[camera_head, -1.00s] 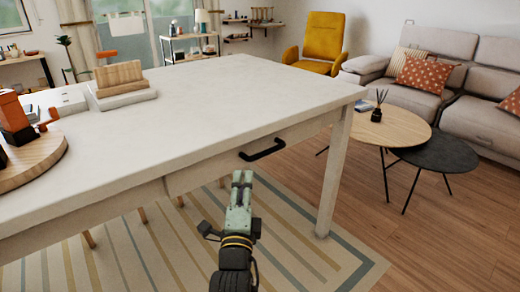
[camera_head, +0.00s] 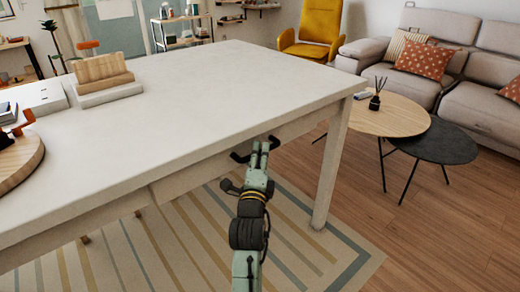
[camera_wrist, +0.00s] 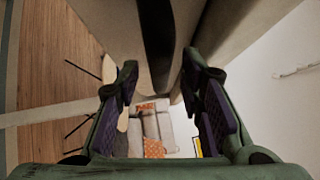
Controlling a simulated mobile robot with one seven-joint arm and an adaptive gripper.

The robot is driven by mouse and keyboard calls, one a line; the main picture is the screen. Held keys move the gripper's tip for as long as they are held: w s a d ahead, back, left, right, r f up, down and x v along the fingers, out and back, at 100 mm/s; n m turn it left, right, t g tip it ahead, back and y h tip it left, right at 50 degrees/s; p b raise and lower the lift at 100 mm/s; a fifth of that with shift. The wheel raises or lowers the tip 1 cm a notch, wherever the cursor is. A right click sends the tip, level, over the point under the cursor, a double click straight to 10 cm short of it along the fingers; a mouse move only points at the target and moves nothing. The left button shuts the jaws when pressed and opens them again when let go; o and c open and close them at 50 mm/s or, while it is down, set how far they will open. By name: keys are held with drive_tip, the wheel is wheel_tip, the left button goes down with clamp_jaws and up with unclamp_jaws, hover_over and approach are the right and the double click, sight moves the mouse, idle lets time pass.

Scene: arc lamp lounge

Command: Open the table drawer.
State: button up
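The white table (camera_head: 190,95) has a drawer front (camera_head: 195,177) under its top, which looks closed, flush with the table side. A black bar handle (camera_head: 238,157) is on the drawer front, partly hidden behind my gripper (camera_head: 262,147). In the wrist view my gripper (camera_wrist: 160,70) is open, with its two fingers apart. The dark handle (camera_wrist: 156,40) shows between the fingertips, with a gap visible on each side. I cannot tell how deep the handle sits between the fingers.
A wooden block stand (camera_head: 103,72) and a round wooden board (camera_head: 20,160) are on the table at left. A table leg (camera_head: 331,170) stands right of my arm. Round side tables (camera_head: 400,115), a sofa (camera_head: 490,105) and a yellow armchair (camera_head: 318,30) are farther right.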

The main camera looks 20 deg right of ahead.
drive_tip(key=shift+x, duration=0.85)
drive_tip(key=shift+c, duration=0.4)
clamp_jaws()
